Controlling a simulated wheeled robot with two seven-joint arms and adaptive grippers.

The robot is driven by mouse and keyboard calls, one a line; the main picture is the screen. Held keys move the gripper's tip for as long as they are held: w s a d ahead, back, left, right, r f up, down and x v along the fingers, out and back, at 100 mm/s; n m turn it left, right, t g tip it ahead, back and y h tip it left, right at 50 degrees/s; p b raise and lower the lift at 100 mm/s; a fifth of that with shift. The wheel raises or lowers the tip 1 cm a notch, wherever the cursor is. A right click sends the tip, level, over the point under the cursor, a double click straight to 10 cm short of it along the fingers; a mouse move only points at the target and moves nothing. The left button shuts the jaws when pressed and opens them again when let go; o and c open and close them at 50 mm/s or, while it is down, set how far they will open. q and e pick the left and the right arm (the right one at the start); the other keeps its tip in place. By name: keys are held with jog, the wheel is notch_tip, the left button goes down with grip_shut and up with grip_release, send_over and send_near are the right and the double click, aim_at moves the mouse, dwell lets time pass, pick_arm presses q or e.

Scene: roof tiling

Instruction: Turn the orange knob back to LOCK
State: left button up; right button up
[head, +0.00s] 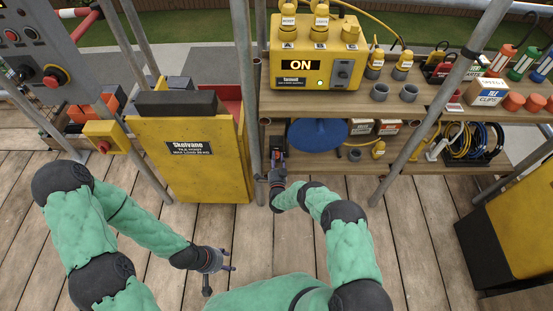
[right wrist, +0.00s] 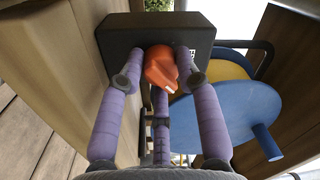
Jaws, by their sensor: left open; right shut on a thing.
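The orange knob (right wrist: 160,66) sits on the face of a black box (right wrist: 125,33) in the right wrist view. A white mark shows on the knob's lower right edge. My right gripper (right wrist: 158,70) is shut on the knob, with a purple finger on either side. No LOCK lettering is readable. In the head view my right gripper (head: 277,160) is at the lower shelf, left of the blue disc, and hides the knob. My left gripper (head: 226,262) is open and empty above the deck boards.
A blue disc (head: 318,134) with a handle is close to the right of the box. The yellow tile hoist (head: 190,180) and a scaffold pole (head: 256,150) stand to its left. A yellow unit (head: 318,60) reading ON with a green light sits above. The front deck is clear.

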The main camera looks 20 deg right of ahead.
jog(key=m, duration=0.4)
jog(key=shift+m+h, duration=0.3)
jog(key=shift+m, duration=2.2)
jog(key=o, duration=1.2)
jog(key=shift+c, duration=0.2)
jog(key=r+v, duration=0.1)
jog(key=v, duration=1.1)
jog(key=shift+a+f, duration=0.15)
jog(key=shift+f, duration=0.35)
jog(key=shift+w, duration=0.15)
